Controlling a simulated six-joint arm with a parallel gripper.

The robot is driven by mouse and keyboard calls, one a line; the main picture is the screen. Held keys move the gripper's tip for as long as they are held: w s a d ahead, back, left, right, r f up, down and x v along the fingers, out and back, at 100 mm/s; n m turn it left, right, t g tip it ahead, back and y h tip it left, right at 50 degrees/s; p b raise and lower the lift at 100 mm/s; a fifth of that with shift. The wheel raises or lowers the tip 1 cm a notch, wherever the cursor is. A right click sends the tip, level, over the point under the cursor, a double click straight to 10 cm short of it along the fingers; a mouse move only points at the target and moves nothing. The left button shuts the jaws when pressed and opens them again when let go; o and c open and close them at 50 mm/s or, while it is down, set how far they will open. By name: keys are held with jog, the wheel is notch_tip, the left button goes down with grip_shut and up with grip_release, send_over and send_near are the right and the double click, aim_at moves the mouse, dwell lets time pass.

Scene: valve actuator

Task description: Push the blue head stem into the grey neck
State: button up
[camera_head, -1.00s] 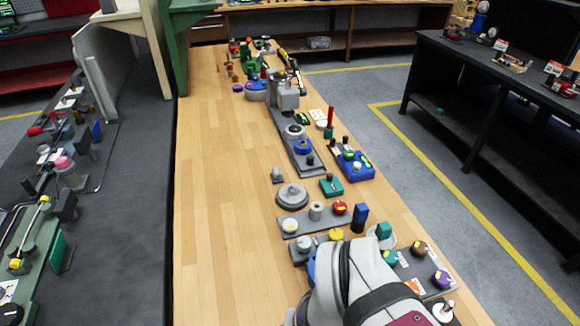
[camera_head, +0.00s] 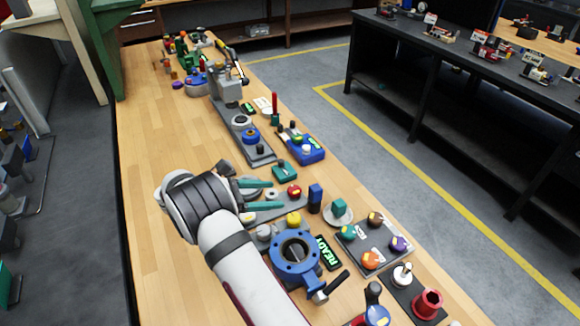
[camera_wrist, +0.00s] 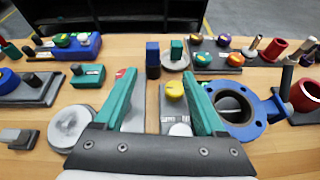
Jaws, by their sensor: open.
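A tall piece with a blue top and dark lower part (camera_head: 316,195) stands upright past my fingertips; it also shows in the wrist view (camera_wrist: 152,52). It looks like the blue head stem. A small grey ring-topped cylinder (camera_head: 272,193), possibly the grey neck, shows between my fingers in the head view. In the wrist view I cannot make it out, perhaps behind the left finger. My gripper (camera_head: 280,196) has two teal fingers, open and empty, pointing toward the blue piece; they also show in the wrist view (camera_wrist: 158,80).
A red knob (camera_head: 294,191) and a yellow knob (camera_head: 293,220) stand close to the fingertips. A blue flanged valve body (camera_head: 296,268) is nearer the camera. A teal block on a round disc (camera_head: 339,210) stands beside the blue piece. The wooden bench at left is clear.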

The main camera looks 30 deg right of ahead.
aim_at(311, 190)
jog(key=shift+n+t+h, duration=0.3)
jog(key=shift+n+t, duration=0.1)
jog(key=shift+n, duration=0.2)
jog(key=x, duration=1)
jog(key=w+f+x, duration=0.1)
jog(key=x, duration=0.5)
jog(key=shift+a+f, duration=0.1)
jog(key=shift+f, duration=0.05)
grip_shut()
